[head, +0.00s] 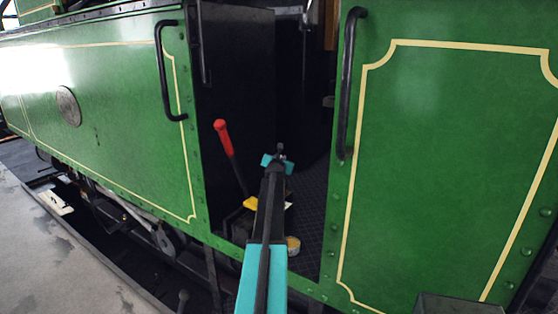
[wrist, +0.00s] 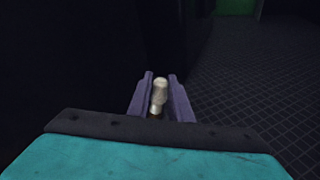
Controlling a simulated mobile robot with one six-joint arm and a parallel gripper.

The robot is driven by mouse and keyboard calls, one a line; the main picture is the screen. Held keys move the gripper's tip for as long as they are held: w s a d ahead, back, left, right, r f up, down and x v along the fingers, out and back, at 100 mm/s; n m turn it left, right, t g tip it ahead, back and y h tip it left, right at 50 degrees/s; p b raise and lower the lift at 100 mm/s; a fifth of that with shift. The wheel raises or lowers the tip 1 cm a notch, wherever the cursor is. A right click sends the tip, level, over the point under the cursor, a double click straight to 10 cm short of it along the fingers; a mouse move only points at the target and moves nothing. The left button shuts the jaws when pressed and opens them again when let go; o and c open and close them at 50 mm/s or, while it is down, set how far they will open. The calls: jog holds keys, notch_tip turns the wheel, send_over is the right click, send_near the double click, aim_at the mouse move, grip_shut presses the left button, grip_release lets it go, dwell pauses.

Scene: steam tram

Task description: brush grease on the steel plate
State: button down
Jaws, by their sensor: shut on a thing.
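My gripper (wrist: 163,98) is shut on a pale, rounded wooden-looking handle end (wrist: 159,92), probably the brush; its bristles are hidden. In the head view my gripper (head: 279,157) is at the end of my outstretched arm, inside the green vehicle's doorway and above the cab floor. A small round tin (head: 293,245) with a yellowish top, perhaps the grease, stands low in the doorway, just right of my arm. I cannot make out the steel plate for certain.
A red-handled lever (head: 223,137) rises left of my arm, with a yellow piece (head: 251,203) near its foot. Black handrails (head: 348,85) flank the doorway. Green side panels (head: 440,150) stand on both sides. The dark patterned floor (wrist: 235,90) looks clear.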

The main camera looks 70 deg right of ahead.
jog(key=shift+r, duration=0.1)
jog(key=shift+r+p, duration=1.45)
jog(key=shift+a, duration=0.15)
